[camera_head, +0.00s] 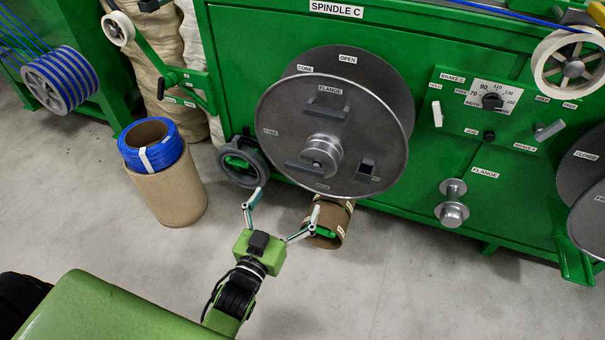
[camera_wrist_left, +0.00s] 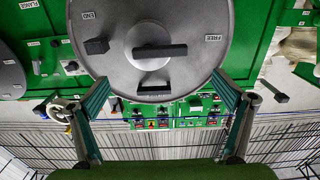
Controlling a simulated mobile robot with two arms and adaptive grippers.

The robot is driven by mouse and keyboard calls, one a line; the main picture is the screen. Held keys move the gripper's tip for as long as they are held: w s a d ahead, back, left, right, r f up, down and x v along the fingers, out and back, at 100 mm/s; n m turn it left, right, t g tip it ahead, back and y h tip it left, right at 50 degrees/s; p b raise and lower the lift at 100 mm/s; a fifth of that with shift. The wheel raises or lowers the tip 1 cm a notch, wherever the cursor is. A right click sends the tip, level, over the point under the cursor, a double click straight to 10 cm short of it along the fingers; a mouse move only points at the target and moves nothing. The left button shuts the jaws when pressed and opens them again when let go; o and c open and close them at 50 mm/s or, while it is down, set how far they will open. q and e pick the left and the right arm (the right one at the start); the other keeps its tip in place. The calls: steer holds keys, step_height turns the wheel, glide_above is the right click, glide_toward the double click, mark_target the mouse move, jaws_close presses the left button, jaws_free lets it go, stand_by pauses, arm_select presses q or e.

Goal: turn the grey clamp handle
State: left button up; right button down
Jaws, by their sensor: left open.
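The grey clamp handle (camera_head: 305,172) looks like a horizontal bar just below and left of the round hub (camera_head: 322,152) on the big grey flange disc (camera_head: 285,120). In the left wrist view the handle (camera_wrist_left: 160,51) crosses the hub, level and in front of the disc. My left gripper (camera_head: 283,205) is open and empty, below and left of the disc and apart from the handle. In the left wrist view the open fingers (camera_wrist_left: 162,84) flank the disc's lower part. My right gripper is not in view.
A second grey bar (camera_head: 325,110) sits higher on the disc, and a dark block (camera_head: 367,168) at its lower right. A dark handwheel (camera_head: 243,162) and a cardboard tube (camera_head: 329,223) lie near my fingers. A blue cable coil (camera_head: 150,145) tops a drum at left. The front floor is clear.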

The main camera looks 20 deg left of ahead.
mark_target(303, 171)
arm_select(q)
steer(key=w, duration=0.5)
steer(key=w+b, duration=0.1)
steer(key=w, duration=0.3)
steer(key=shift+w+d, duration=0.2)
steer(key=shift+w, duration=0.65)
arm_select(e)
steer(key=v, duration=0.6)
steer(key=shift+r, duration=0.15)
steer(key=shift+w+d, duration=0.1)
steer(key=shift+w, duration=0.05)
arm_select(q)
steer(key=c, duration=1.6)
